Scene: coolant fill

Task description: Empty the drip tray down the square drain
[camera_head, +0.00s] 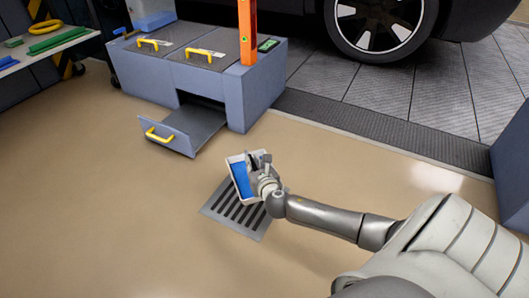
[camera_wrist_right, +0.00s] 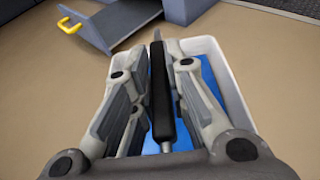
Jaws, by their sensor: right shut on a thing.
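The drip tray (camera_head: 244,201) is a small white tray with blue liquid in it. My right gripper (camera_head: 257,168) is shut on its black handle (camera_wrist_right: 161,95). In the right wrist view the tray's white wall (camera_wrist_right: 233,88) and the blue show around the fingers, which hide part of the inside. The square drain (camera_head: 236,214) is a grey slotted grate in the floor. The tray appears over its upper part in the head view. I cannot tell its exact height or tilt. My left gripper is not in view.
A grey-blue cabinet (camera_head: 255,95) stands behind, with a low drawer (camera_head: 180,135) with a yellow handle pulled out toward the drain. An orange upright tool (camera_head: 247,30) and a blue container (camera_head: 153,12) are on top. A car wheel (camera_head: 378,22) is at the back. The floor left of the drain is clear.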

